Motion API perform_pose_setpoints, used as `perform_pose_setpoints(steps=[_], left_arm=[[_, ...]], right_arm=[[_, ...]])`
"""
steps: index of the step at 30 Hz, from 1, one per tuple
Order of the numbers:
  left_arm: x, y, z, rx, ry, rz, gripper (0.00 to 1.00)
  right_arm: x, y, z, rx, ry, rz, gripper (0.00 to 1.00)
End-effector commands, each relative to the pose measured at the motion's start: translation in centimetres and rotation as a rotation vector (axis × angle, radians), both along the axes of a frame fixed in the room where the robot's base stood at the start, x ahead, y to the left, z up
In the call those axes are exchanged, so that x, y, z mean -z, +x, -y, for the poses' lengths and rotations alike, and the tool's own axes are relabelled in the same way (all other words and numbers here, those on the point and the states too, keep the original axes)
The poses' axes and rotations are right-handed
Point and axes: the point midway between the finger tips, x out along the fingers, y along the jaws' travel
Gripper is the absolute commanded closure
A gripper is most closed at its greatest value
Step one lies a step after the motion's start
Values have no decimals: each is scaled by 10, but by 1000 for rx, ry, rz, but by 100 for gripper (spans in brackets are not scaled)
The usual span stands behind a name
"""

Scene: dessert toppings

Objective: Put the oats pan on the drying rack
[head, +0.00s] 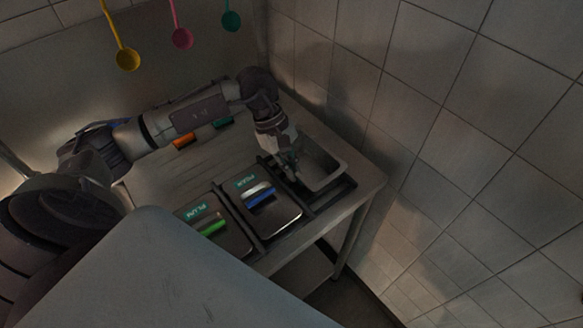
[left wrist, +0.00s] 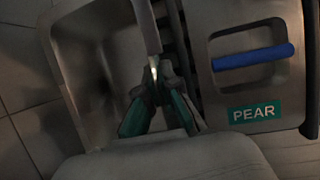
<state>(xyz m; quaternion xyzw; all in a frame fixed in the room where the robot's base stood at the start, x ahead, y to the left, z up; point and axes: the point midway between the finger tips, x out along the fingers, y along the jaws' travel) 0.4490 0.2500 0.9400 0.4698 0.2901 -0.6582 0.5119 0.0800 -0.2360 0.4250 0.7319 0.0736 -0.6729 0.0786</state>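An open, empty metal pan (head: 325,167) sits at the right end of the table, in a dark slotted frame (head: 309,205). No label shows on it, so I cannot confirm that it is the oats pan. My left gripper (head: 288,163) points down at its left rim. In the left wrist view the fingertips (left wrist: 154,68) come together on the rim of this pan (left wrist: 95,60), which fills the left side. My right gripper is not in view. I cannot make out a separate drying rack.
A lidded PEAR pan (head: 281,214) with a blue handle stands beside the open pan. A PLUM pan (head: 232,240) with a green handle is further left. Orange (head: 182,142) and teal (head: 222,124) items lie behind my arm. A tiled wall (head: 440,130) bounds the right.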

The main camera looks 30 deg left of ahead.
Motion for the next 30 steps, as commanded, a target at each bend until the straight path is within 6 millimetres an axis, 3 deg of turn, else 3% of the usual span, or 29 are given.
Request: perform_pose_setpoints(steps=[5, 6, 11, 22, 30], left_arm=[[-1, 0, 0, 0, 0, 1, 100], [-1, 0, 0, 0, 0, 1, 91], [-1, 0, 0, 0, 0, 1, 65], [-5, 0, -3, -1, 2, 0, 65], [-50, 3, -22, -2, 2, 5, 65]], right_arm=[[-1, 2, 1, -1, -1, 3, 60], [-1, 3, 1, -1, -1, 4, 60], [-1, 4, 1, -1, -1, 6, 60], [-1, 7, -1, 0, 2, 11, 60], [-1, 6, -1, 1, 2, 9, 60]])
